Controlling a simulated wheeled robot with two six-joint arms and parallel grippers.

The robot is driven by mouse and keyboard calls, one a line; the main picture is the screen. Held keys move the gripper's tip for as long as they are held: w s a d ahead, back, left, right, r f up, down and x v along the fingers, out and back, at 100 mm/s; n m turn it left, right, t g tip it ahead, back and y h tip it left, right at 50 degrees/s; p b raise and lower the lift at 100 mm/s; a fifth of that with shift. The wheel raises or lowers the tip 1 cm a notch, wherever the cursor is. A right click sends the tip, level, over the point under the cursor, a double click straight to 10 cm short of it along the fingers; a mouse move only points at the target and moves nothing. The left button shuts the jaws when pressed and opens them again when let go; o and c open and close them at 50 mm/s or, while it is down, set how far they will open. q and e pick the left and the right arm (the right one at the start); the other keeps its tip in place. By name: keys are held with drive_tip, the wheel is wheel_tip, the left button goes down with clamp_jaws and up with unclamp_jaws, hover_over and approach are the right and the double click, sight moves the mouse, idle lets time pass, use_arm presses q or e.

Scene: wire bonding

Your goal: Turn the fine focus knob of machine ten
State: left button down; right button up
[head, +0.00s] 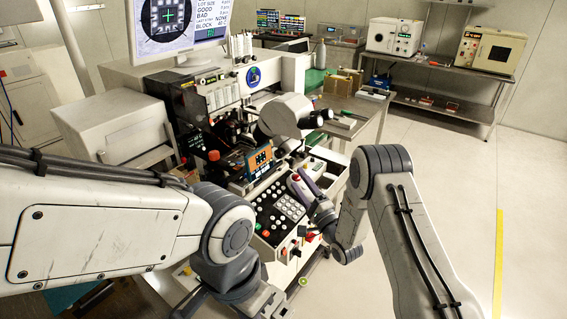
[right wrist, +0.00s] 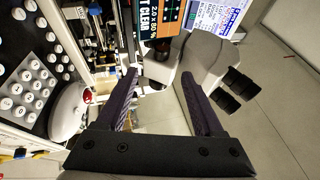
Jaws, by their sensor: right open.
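The bonding machine (head: 232,95) stands in the middle of the head view with its white microscope (head: 283,117). The microscope (right wrist: 205,60) also shows beyond my fingers in the right wrist view, with its black eyepieces (right wrist: 237,88) to the right. A small dark cylinder (right wrist: 156,52) shows below the screen there; I cannot tell whether it is the fine focus knob. My right gripper (head: 299,180) is open and empty above the right side of the control panel; its spread fingers (right wrist: 163,88) touch nothing visible. My left gripper (head: 265,304) is low at the front, its jaws not clear.
The keypad panel (head: 270,215) slopes in front of the machine. A white rounded part with a red top (right wrist: 71,110) is close left of my right fingers. An orange knob (head: 213,155) sits left of the small display (head: 261,160). Floor at the right is clear.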

sight(283, 157)
drive_tip(key=p+x, duration=0.2)
drive_tip(key=x, duration=0.2)
drive_tip(key=p+x, duration=0.1)
drive_tip(key=x, duration=0.3)
drive_tip(key=shift+w+a+r+p, duration=0.1)
drive_tip(key=shift+r+p, duration=0.2)
drive_tip(key=shift+p, duration=0.05)
drive_tip(key=shift+x, duration=0.9)
drive_tip(key=shift+f, duration=0.15)
clamp_jaws()
